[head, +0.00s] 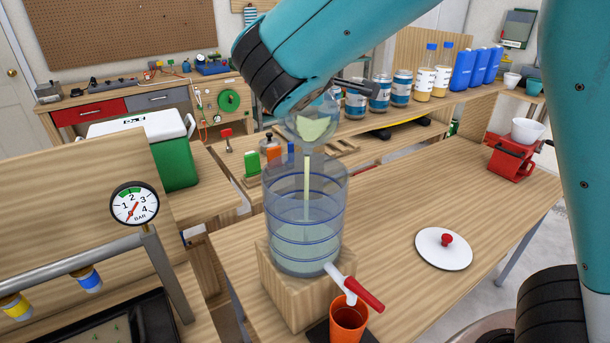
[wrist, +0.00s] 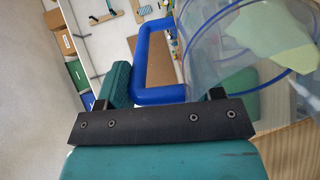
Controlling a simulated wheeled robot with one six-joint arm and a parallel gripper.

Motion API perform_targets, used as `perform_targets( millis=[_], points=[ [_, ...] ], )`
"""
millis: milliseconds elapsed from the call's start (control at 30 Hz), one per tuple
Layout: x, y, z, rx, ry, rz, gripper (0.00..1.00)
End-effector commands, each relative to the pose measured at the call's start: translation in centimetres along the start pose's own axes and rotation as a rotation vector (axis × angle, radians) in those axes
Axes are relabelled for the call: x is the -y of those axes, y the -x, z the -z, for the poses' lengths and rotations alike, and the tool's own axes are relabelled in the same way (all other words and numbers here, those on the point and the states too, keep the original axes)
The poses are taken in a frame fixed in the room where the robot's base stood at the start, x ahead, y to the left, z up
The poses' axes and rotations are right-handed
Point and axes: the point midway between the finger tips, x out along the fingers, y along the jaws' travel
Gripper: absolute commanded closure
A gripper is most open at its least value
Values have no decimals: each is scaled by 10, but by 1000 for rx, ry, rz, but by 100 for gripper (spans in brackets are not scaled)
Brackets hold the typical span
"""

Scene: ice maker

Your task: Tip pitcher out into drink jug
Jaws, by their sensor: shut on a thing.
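The clear pitcher (head: 325,108) is tilted above the open top of the drink jug. Pale yellow-green liquid shows inside it, and a thin stream falls from it into the jug. The drink jug (head: 331,205) is a clear cylinder with blue rings, upright on a wooden block, with pale liquid in its lower part. My gripper (wrist: 165,97) is shut on the pitcher's blue handle (wrist: 150,95) in the wrist view. The pitcher's clear wall with liquid inside (wrist: 265,35) is at the upper right there. My arm hides part of the pitcher in the head view.
An orange cup (head: 348,318) stands below the jug's red-handled tap (head: 366,294). A white lid with a red knob (head: 443,249) lies to the right on the bench. A red stand with a white bowl (head: 527,130) is at the far right. A pressure gauge (head: 134,204) stands left.

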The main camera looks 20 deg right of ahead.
Motion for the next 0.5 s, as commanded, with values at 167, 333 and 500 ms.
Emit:
perform_targets(
  millis=[167, 333, 500],
  points=[
    [0, 2, 0, -1, -1, -10, 86],
    [0, 4, 0, -1, -1, -18, 86],
    [0, 6, 0, -1, -1, -25, 86]
  ],
)
